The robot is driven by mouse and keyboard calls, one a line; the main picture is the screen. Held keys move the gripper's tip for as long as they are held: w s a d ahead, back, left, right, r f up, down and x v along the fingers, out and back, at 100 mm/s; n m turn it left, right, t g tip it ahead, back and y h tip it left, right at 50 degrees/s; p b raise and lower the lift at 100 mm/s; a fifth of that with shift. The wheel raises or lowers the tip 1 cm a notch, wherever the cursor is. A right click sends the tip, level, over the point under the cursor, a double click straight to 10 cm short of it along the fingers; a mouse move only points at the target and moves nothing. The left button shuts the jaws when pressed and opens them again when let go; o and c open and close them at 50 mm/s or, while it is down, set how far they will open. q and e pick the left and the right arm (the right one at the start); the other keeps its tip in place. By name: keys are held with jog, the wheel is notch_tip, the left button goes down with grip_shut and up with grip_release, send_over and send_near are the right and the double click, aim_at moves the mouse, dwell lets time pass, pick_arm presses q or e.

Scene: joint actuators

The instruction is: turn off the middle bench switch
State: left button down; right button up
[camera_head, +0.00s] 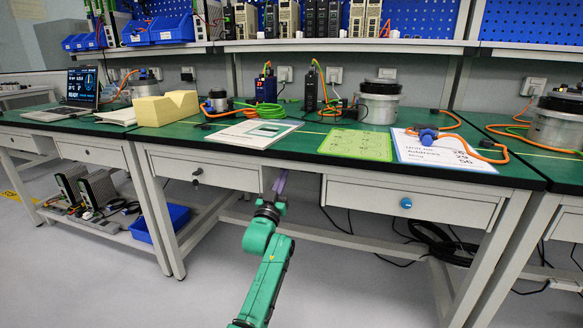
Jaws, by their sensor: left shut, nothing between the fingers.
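The middle bench (300,152) has a green top and white drawers. I cannot tell for sure which part is its switch. White wall sockets or switch plates line the wall behind it, at the left (285,73), the middle (334,74) and the right (387,73); their on or off state is too small to read. My left gripper (281,181), on a green arm, is in front of the bench, at the height of the drawers and just below the top's front edge. It is shut and appears empty. My right gripper is not in view.
On the bench stand a yellow foam block (167,108), a blue drive unit (266,88), a dark unit (310,91) and a metal actuator (379,102). A green mat (356,145) and a printed sheet (440,152) lie near the front. Cables cross the top. The floor in front is clear.

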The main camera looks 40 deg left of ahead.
pick_arm(q)
jog(key=shift+b+x, duration=0.3)
jog(key=shift+x, duration=0.45)
dwell(0.6)
jog(key=p+v, duration=0.4)
jog(key=v, duration=0.5)
jog(key=shift+p, duration=0.35)
